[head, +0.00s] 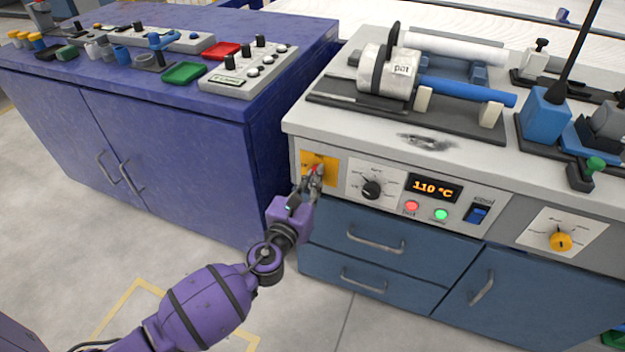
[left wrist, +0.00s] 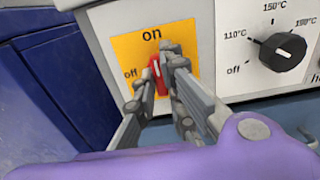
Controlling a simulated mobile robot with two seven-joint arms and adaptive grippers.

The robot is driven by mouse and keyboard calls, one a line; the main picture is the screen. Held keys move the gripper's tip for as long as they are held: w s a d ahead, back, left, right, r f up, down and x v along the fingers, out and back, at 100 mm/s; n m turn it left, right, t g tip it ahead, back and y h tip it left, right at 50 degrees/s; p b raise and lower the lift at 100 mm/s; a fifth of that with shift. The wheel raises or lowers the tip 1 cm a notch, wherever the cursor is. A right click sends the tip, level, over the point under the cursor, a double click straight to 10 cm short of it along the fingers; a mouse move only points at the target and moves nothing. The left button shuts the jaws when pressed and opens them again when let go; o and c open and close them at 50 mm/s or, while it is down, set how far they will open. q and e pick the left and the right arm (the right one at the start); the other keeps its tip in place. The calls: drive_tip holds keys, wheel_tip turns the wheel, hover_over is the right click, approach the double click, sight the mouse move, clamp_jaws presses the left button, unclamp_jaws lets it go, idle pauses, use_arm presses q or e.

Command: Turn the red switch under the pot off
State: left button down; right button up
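The red switch (left wrist: 157,76) sits on a yellow plate (left wrist: 125,47) marked "on" at the top and "off" at the left. In the left wrist view its white mark points up toward "on". The plate (head: 318,164) is on the front panel below the pot (head: 388,72). My left gripper (left wrist: 158,85) is at the plate with its fingers apart, one on each side of the switch. The right finger is close to the switch; I cannot tell if it touches. In the head view my left gripper (head: 315,180) partly hides the switch. My right gripper is not in view.
Right of the plate are a black temperature dial (head: 372,189), a display (head: 434,188) reading 110 °C, red and green lights, and a blue rocker switch (head: 478,213). Blue drawers (head: 375,244) lie below. A purple cabinet (head: 180,150) stands at the left.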

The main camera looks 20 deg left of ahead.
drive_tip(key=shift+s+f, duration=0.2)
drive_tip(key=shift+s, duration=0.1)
use_arm(q)
drive_tip(key=shift+r+n, duration=0.2)
drive_tip(key=shift+n, duration=8.8)
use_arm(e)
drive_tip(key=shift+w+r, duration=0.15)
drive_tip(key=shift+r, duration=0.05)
use_arm(q)
drive_tip(key=c, duration=1.8)
unclamp_jaws()
drive_tip(key=shift+c, duration=0.2)
drive_tip(key=shift+f, duration=0.1)
